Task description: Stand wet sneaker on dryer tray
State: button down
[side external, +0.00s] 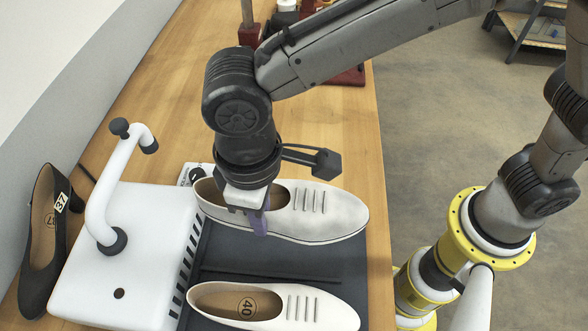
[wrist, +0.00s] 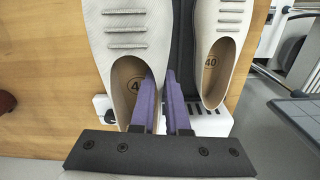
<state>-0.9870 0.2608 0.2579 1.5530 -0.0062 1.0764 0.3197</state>
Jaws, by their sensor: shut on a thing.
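The greyish-white sneaker (side external: 330,215) lies lengthwise, sole down, over the far part of the dark dryer tray (side external: 300,262); I cannot tell whether its sole touches. My gripper (side external: 257,222) is shut on its collar wall at the near side. In the wrist view, one purple finger of my gripper (wrist: 160,85) is inside the opening of this sneaker (wrist: 125,25) and the other is outside. A second, whiter sneaker (side external: 315,308) marked 40 lies beside it on the near part of the tray, also seen in the wrist view (wrist: 203,35).
The white dryer body (side external: 150,225) with a bent pipe (side external: 97,205) stands left of the tray at the heels. A black pump (side external: 45,240) marked 37 lies at the far left. Red-based items stand at the back. The wooden table's (side external: 170,85) right edge is close to the toes.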

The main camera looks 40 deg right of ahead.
jog(key=f, duration=0.1)
send_over(269, 259)
jog(key=shift+w+d+f, duration=0.1)
jog(key=shift+f, duration=1.65)
jog(key=shift+w+d+f, duration=0.1)
jog(key=shift+f, duration=1.65)
jog(key=shift+s+a, duration=0.2)
jog(key=shift+a, duration=0.05)
jog(key=shift+f, duration=0.35)
jog(key=c, duration=0.8)
grip_release()
jog(key=shift+c, duration=0.2)
